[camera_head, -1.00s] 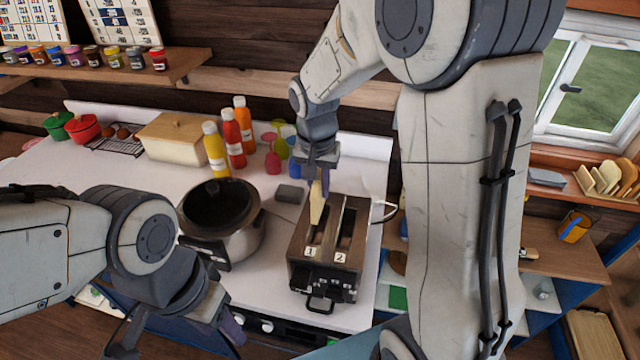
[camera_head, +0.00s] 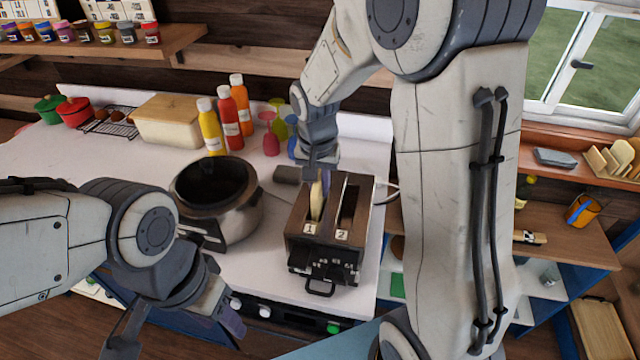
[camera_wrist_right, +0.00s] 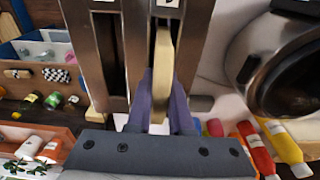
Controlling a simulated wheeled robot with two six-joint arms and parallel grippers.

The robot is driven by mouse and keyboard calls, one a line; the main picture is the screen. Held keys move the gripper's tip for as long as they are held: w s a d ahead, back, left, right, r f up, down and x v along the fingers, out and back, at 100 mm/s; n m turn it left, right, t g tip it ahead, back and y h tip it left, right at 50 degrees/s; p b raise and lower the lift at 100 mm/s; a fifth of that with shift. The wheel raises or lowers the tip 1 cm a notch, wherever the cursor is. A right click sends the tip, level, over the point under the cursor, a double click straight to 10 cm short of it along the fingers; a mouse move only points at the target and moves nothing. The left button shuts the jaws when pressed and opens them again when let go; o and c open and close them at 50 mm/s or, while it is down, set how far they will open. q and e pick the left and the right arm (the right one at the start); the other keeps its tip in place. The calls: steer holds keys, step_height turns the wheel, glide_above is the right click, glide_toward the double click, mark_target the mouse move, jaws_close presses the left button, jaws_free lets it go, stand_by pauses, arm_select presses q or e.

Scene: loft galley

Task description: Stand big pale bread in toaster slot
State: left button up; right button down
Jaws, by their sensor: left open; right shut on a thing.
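The toaster (camera_head: 298,240) is dark and boxy, with two long slots labelled 1 and 2, on the white counter. The pale bread (camera_head: 317,200) stands on edge at slot 1, its lower part hidden inside the slot. My right gripper (camera_head: 324,178) is over the back of slot 1, shut on the bread. In the right wrist view the purple fingers (camera_wrist_right: 158,105) pinch the bread (camera_wrist_right: 161,60) from both sides, in line with slot 1. Slot 2 looks empty. My left gripper (camera_head: 175,340) is open and empty, low at the counter's front edge.
A dark-mouthed pot (camera_head: 232,212) stands just left of the toaster. Yellow (camera_head: 210,128), red and orange bottles and a wooden box (camera_head: 170,120) are behind it. A grey block (camera_head: 287,174) lies behind the toaster. A bread rack (camera_head: 610,160) sits on the right shelf.

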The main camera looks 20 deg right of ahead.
steer(key=shift+f, duration=0.2)
steer(key=c, duration=0.7)
jaws_free()
steer(key=shift+c, duration=0.2)
steer(key=r, duration=0.3)
steer(key=r+b, duration=0.1)
steer(key=r, duration=0.3)
steer(key=s+r, duration=0.1)
steer(key=r, duration=0.2)
steer(key=shift+s+a+r+b, duration=0.1)
steer(key=shift+a+r+b, duration=0.1)
steer(key=shift+a+b, duration=0.15)
steer(key=s+a+f+n, duration=0.2)
steer(key=s+a+n, duration=0.2)
steer(key=s, duration=0.3)
steer(key=s+a+f+n+y, duration=0.1)
steer(key=s+a+f+n, duration=0.2)
steer(key=s, duration=0.5)
steer(key=s+a+f+n+g, duration=0.1)
steer(key=s+a+f+n, duration=0.2)
steer(key=s+a+n, duration=0.3)
steer(key=shift+s+f+n+y+b, duration=0.15)
steer(key=shift+s+n+y+b, duration=0.25)
steer(key=shift+s+n, duration=0.25)
